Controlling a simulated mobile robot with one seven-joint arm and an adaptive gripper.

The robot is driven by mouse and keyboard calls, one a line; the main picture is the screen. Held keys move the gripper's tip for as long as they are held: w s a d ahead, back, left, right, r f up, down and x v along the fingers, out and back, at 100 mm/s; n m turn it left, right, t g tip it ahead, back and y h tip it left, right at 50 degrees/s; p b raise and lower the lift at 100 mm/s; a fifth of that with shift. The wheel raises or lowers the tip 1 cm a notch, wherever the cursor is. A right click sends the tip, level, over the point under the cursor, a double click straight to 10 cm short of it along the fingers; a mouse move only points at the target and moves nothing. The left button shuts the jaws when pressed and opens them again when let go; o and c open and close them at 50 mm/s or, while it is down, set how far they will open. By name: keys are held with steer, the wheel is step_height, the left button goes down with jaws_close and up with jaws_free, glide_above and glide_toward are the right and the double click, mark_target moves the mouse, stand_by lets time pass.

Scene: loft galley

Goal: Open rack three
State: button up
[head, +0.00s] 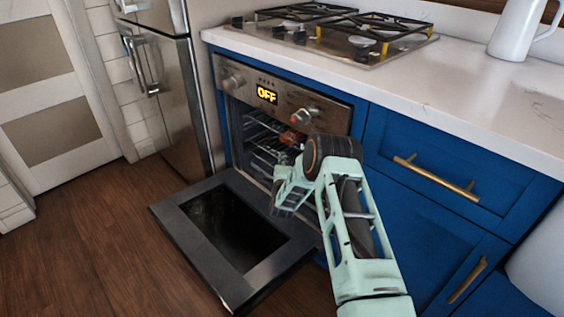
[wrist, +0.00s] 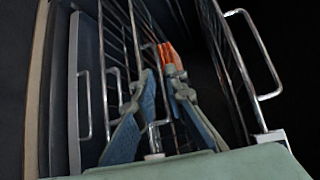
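The oven (head: 290,92) is open, with its door (head: 185,222) folded down flat. Several wire racks show inside it (head: 262,140); in the wrist view the racks (wrist: 112,40) run nearly upright in the picture, with U-shaped metal handles at left (wrist: 84,105) and right (wrist: 262,60). I cannot tell which is rack three. My gripper (head: 285,190) is at the oven mouth above the door. In the wrist view its blue-padded fingers (wrist: 161,76) point in among the rack wires, with a narrow gap between the tips. Whether a wire lies between the pads is unclear.
An orange item (head: 292,137) sits inside the oven; it also shows beyond the fingertips in the wrist view (wrist: 168,57). A cooktop (head: 330,35) is above, the fridge (head: 165,80) at left, and blue cabinets (head: 420,215) at right. The wooden floor (head: 90,250) at left is clear.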

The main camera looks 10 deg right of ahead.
steer(key=shift+w+d, duration=0.1)
steer(key=shift+w, duration=0.55)
steer(key=shift+c, duration=0.3)
steer(key=shift+f, duration=0.1)
jaws_close()
